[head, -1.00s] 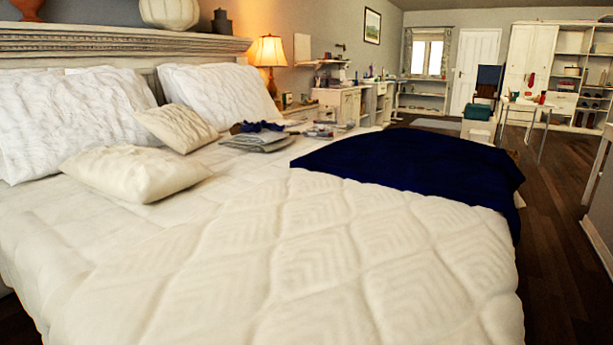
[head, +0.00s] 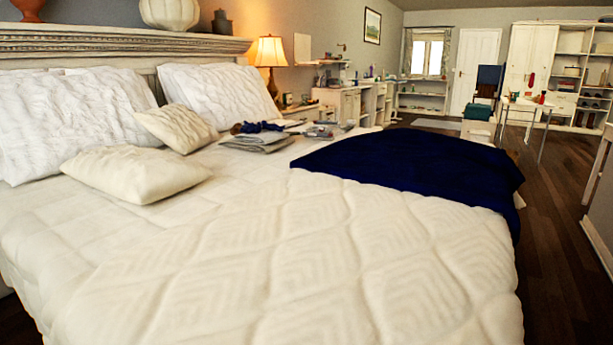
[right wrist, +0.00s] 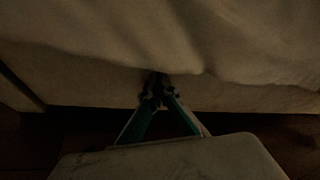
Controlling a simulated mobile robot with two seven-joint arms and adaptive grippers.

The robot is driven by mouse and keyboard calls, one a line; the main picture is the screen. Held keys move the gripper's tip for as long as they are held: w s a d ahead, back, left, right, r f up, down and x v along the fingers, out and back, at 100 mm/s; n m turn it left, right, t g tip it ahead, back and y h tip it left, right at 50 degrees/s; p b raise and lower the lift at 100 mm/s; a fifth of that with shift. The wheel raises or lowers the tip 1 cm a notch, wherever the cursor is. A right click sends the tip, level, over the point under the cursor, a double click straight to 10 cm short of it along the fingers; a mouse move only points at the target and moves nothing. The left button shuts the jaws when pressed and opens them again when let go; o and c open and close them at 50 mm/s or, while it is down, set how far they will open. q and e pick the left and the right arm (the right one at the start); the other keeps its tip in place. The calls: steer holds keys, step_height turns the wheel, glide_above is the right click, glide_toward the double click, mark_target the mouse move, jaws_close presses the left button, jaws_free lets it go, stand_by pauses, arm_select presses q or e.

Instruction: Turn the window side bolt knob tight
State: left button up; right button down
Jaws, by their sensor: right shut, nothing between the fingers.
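A window (head: 427,56) shows small on the far wall in the head view, with curtains at its sides. No bolt knob can be made out at this distance. My right gripper (right wrist: 160,84) shows in the right wrist view, its fingertips together and nothing between them. It points toward the pale side of the bed (right wrist: 220,50), low and in shadow. I cannot tell whether the fingertips touch the bedding. My left gripper is not in view.
The bed (head: 290,270) fills the near view, with pillows, folded clothes (head: 260,140) and a dark blue blanket (head: 410,170). A lamp (head: 271,55) stands beyond. Wooden floor (head: 555,220) runs along the right. A table (head: 524,105) and shelves (head: 570,72) stand farther back.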

steer(key=s+d, duration=0.3)
steer(key=d, duration=0.2)
steer(key=shift+s, duration=0.15)
steer(key=shift+d+r, duration=0.1)
stand_by(0.3)
steer(key=w+a+f, duration=0.1)
steer(key=a, duration=0.5)
steer(key=shift+a+f, duration=0.2)
steer(key=shift+f, duration=0.15)
stand_by(0.3)
steer(key=shift+w+d+f, duration=0.15)
steer(key=shift+w, duration=0.05)
stand_by(0.7)
steer(key=shift+w+d+r, duration=0.1)
steer(key=shift+w+r, duration=0.1)
steer(key=shift+r, duration=0.05)
steer(key=shift+w+d+r, duration=0.1)
steer(key=shift+w+r, duration=0.15)
